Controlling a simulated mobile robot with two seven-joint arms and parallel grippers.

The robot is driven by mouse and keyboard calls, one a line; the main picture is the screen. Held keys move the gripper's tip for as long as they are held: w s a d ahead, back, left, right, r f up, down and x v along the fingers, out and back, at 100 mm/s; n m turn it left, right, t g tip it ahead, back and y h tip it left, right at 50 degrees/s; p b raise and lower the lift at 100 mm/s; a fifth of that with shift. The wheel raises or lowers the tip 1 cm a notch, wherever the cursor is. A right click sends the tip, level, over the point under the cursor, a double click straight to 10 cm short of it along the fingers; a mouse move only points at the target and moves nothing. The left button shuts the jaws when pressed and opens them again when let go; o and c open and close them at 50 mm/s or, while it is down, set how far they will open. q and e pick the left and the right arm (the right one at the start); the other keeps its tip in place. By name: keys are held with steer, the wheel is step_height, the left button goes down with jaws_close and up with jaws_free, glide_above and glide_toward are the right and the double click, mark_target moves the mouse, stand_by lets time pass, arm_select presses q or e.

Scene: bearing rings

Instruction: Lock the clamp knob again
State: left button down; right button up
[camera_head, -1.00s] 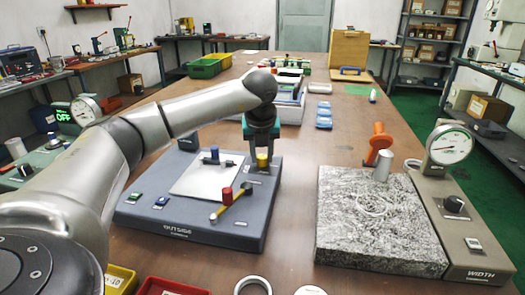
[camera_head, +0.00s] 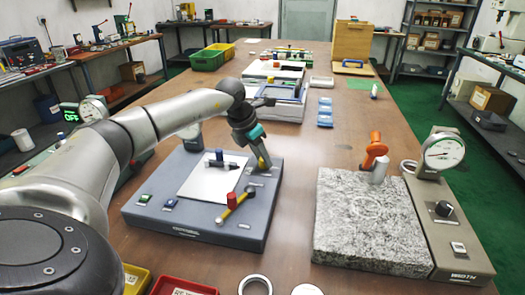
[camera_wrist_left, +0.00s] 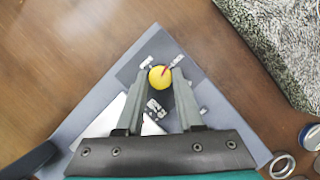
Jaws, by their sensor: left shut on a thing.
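The yellow clamp knob (camera_head: 263,161) stands at the back right of the grey-blue gauge base (camera_head: 200,232). My left gripper (camera_head: 259,158) is shut on the knob, and its arm leans over the base from the left. In the left wrist view the round knob (camera_wrist_left: 160,77) sits between the two fingertips (camera_wrist_left: 160,82). A red line on the knob's top runs toward the upper right, near one of two small pale labels (camera_wrist_left: 177,61). The label text is too small to read. My right gripper is not in view.
The base carries a white plate (camera_head: 205,183) and a yellow lever with a red knob (camera_head: 232,200). To the right stand a granite block (camera_head: 365,225) and a dial gauge (camera_head: 443,150). A ring (camera_head: 255,285) lies in front. Bare table separates base and granite.

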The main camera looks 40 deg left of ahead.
arm_select(q)
steer(key=shift+a+r+m+h+p, duration=0.1)
steer(key=shift+m+h+p, duration=0.2)
steer(key=shift+m, duration=0.4)
steer(key=shift+m+h+p, duration=0.3)
steer(key=shift+m+p, duration=0.05)
steer(key=shift+m, duration=0.55)
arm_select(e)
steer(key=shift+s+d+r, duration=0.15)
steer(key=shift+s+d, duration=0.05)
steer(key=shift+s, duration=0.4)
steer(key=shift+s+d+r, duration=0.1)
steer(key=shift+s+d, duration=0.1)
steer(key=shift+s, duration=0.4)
arm_select(q)
steer(key=shift+g, duration=0.3)
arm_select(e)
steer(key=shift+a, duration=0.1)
arm_select(q)
steer(key=c, duration=0.5)
jaws_free()
steer(key=shift+c, duration=0.2)
